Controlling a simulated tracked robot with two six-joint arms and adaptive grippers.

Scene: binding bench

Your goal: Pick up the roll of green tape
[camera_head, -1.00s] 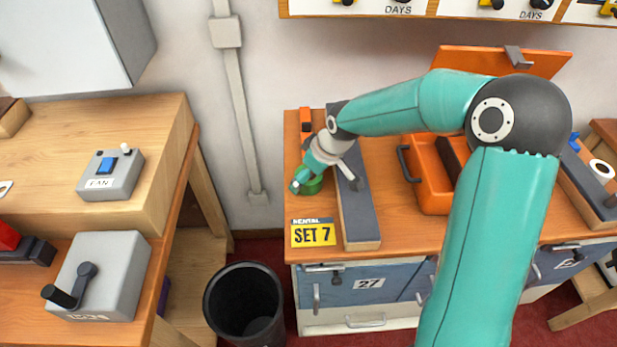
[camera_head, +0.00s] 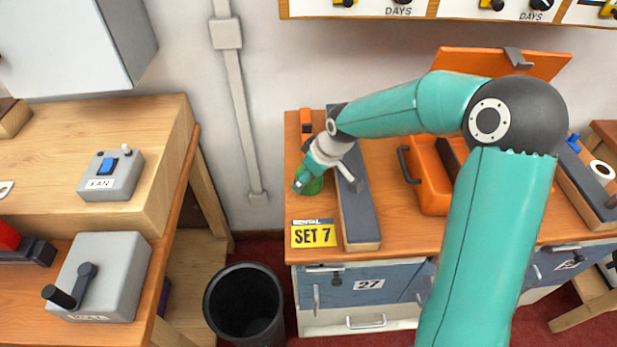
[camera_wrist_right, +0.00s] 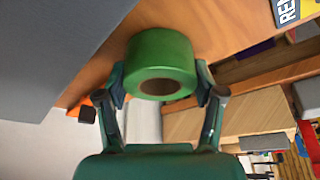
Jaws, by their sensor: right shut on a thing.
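The roll of green tape (camera_wrist_right: 160,52) is in the right wrist view, between the two fingers of my right gripper (camera_wrist_right: 162,92). Its open core faces the camera. The fingers are shut on its sides. In the head view my right gripper (camera_head: 306,178) is over the left end of the orange-topped bench, and the green tape (camera_head: 314,187) shows only partly beneath it. I cannot tell whether the tape touches the bench top. My left gripper is not in view.
A long grey-topped block (camera_head: 361,215) lies just right of the tape. A yellow SET 7 card (camera_head: 313,234) lies in front. An orange case (camera_head: 432,185) stands open to the right. A black bin (camera_head: 244,305) stands on the floor at the left.

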